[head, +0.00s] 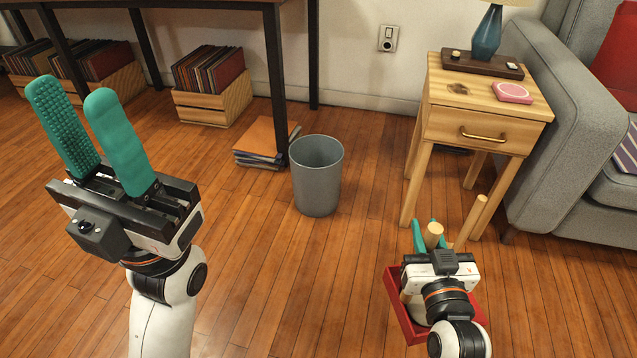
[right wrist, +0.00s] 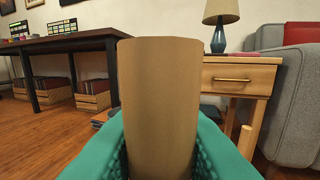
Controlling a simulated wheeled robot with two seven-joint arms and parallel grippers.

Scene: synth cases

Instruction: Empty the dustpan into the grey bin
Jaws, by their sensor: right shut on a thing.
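The grey bin (head: 317,178) stands upright on the wooden floor near the middle of the head view. Its mouth is open upward; its bottom inside is hidden. The red dustpan (head: 397,313) is at the lower right, mostly hidden behind my right gripper and wrist, so its contents cannot be made out. My right gripper (head: 432,230) is shut on a thick round wooden handle (right wrist: 158,105), which appears to be the dustpan's. It is right of and nearer than the bin. My left gripper (head: 74,92) is open and empty at the left, its teal fingers apart.
A second wooden stick (head: 470,222) shows beside my right gripper; its lower end is hidden. A wooden nightstand (head: 480,130) and grey sofa (head: 565,95) stand at the right. A pile of books (head: 264,142) lies beside the desk leg behind the bin. Floor left of the bin is clear.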

